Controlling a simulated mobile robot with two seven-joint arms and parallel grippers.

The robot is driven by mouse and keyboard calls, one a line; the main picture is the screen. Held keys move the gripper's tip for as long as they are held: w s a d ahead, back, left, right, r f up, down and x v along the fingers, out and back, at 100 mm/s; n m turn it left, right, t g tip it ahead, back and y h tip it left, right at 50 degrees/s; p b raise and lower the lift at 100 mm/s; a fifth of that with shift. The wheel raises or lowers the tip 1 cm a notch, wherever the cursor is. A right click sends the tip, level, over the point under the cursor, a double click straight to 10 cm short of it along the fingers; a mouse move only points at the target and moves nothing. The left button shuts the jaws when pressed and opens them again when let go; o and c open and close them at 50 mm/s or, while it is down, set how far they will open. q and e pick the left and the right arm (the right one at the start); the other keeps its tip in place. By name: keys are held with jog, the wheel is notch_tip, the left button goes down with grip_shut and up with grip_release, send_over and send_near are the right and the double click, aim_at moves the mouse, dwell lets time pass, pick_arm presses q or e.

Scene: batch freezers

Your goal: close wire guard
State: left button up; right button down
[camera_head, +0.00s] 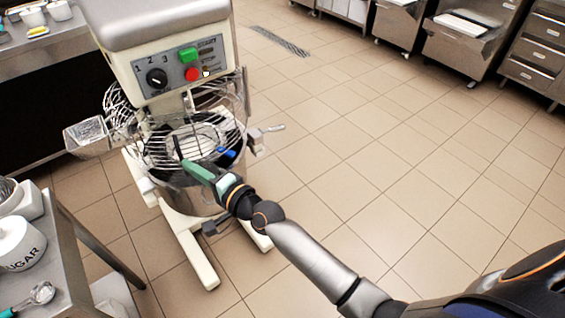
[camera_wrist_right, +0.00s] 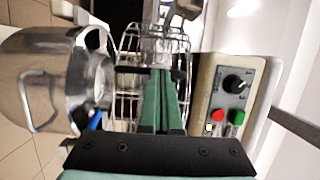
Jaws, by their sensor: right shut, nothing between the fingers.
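The wire guard (camera_head: 160,150) is a set of curved steel wires at the front of the white mixer (camera_head: 120,50), over the steel bowl (camera_head: 192,200). More of its wires show at the left, by the mixer's column. My right gripper (camera_head: 184,164) has green fingers that are shut and empty, with their tips at the guard's wires. In the right wrist view, the fingers (camera_wrist_right: 165,74) lie together in front of the guard (camera_wrist_right: 129,48). I cannot tell whether they touch it. The bowl (camera_wrist_right: 45,75) is at the left there. My left gripper is out of view.
The mixer's control panel (camera_head: 180,70) has a black dial and green and red buttons. A metal chute (camera_head: 86,134) sticks out left of the guard. A side table (camera_head: 65,235) with a sugar jar (camera_head: 20,243) stands at the lower left. The tiled floor to the right is clear.

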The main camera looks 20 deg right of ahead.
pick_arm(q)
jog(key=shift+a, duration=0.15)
pick_arm(e)
jog(key=shift+w+a+r, duration=0.15)
jog(key=shift+w+a, duration=0.5)
jog(key=shift+r, duration=0.15)
